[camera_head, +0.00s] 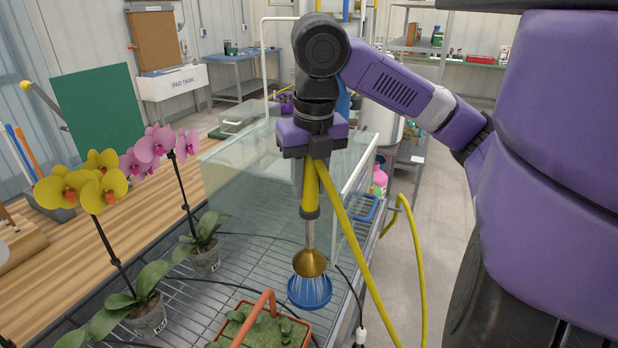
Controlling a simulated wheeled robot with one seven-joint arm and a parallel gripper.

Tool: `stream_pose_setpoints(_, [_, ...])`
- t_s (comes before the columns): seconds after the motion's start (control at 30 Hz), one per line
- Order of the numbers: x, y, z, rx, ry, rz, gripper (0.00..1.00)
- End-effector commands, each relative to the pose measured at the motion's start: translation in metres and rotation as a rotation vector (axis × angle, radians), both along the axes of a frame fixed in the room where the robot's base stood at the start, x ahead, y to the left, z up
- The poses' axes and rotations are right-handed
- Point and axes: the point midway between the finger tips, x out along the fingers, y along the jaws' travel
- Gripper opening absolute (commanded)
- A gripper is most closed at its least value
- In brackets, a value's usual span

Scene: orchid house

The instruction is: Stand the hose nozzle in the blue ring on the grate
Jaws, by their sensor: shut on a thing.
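The hose nozzle has a yellow grip (310,192), a grey metal stem and a brass head (310,263). It hangs upright, head down, with the yellow hose running from its top down to the right. My gripper (311,178) points straight down and is shut on the nozzle's grip. The blue ring (310,302) is on the wire grate (235,268), directly below the brass head in the picture. The head overlaps the ring's far side. Pale streaks show in the ring below the head. I cannot tell whether the head touches the ring or is above it.
A basket with an orange handle (268,297) holds green plants close in front of the ring. A clear glass tank (255,190) stands behind. Yellow (80,188) and pink (157,142) potted orchids stand to the left. A dark cable crosses the grate.

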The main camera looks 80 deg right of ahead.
Motion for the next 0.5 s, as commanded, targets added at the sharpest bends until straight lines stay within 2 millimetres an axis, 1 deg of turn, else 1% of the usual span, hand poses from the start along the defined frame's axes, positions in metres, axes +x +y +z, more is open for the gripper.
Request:
stream_pose_setpoints(0.03, [0.0,0.0,-0.008,0.0,0.0,0.0,0.0])
stream_pose_setpoints(0.3, [0.0,0.0,-0.033,0.001,0.0,0.001,0.0])
stream_pose_setpoints(0.5, [0.0,0.0,-0.043,-0.001,-0.001,0.0,0.0])
